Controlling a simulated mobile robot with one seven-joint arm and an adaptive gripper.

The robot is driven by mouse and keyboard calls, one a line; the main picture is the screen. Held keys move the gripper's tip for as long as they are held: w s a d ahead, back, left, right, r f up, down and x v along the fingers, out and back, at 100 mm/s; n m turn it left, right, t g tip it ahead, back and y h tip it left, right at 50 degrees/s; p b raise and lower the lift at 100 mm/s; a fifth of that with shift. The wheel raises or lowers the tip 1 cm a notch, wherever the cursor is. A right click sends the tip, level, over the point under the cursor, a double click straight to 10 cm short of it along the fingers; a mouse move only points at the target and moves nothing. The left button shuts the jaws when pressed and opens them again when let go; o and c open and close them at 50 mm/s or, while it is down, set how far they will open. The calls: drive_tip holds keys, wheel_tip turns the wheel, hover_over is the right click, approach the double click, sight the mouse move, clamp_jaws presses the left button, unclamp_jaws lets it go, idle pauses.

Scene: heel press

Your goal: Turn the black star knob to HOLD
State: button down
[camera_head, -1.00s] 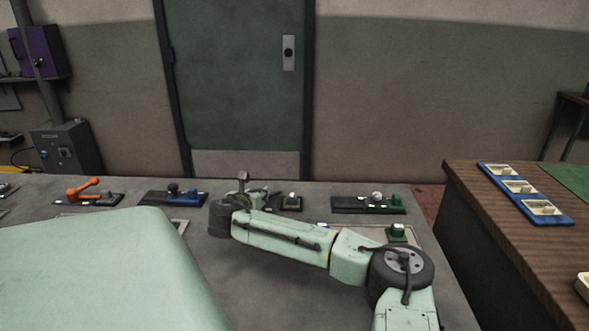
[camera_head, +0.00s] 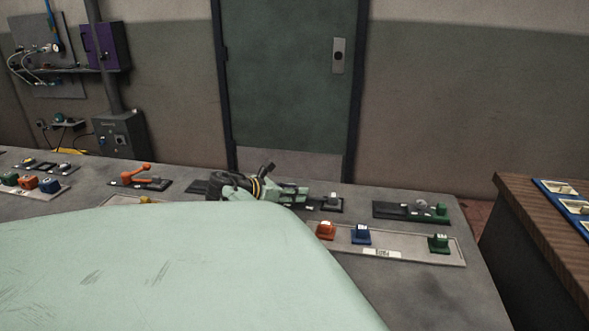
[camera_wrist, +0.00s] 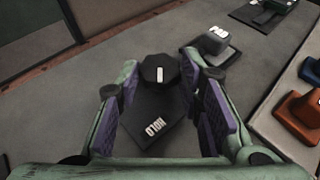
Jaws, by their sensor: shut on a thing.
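The black star knob (camera_wrist: 160,69) is in the upper middle of the wrist view, with a white line on its top. It stands on a dark plate (camera_wrist: 150,112) with white HOLD lettering (camera_wrist: 154,128) on the side towards my wrist. My gripper (camera_wrist: 161,76) has its purple-padded fingers on either side of the knob and is shut on it. In the head view my gripper (camera_head: 284,191) is low over the back of the bench, and its fingers hide the knob there. The knob's lower part is hard to make out.
A grey block (camera_wrist: 214,41) on a dark plate stands close beside my gripper. Orange (camera_head: 325,231), blue (camera_head: 361,235) and green (camera_head: 438,243) blocks stand on a pale strip at the bench front. An orange-handled device (camera_head: 140,176) is to the left.

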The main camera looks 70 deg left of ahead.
drive_tip(key=shift+w+m+h, duration=0.15)
drive_tip(key=shift+m+h, duration=0.25)
drive_tip(key=shift+h, duration=0.1)
idle(0.4)
drive_tip(key=c, duration=1.1)
unclamp_jaws()
drive_tip(key=shift+a, duration=0.1)
drive_tip(key=v, duration=1.2)
drive_tip(key=shift+f, duration=0.1)
